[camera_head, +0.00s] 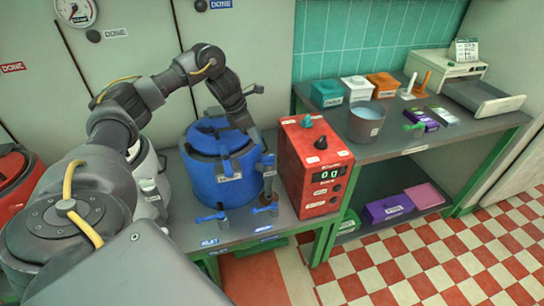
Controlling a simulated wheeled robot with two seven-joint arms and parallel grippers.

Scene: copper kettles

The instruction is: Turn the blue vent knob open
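A large blue kettle (207,183) stands on the grey bench, with a lid on top. A small blue handle (228,168) is on its front. Two more blue knobs or levers are in front of it, one at the left (210,217) and one at the right (267,207). I cannot tell which is the vent knob. My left arm reaches over the kettle from the left. Its gripper (261,149) points down at the kettle's right side, above the right blue knob and close to the red control box. Its fingers are too small and dark to read. My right gripper is not in view.
The red control box (318,170), with a green display and knobs, stands just right of the kettle. A red kettle (14,172) is at the far left. A grey pot (366,122) and small boxes stand on the right table. Checkered floor (440,255) is clear at lower right.

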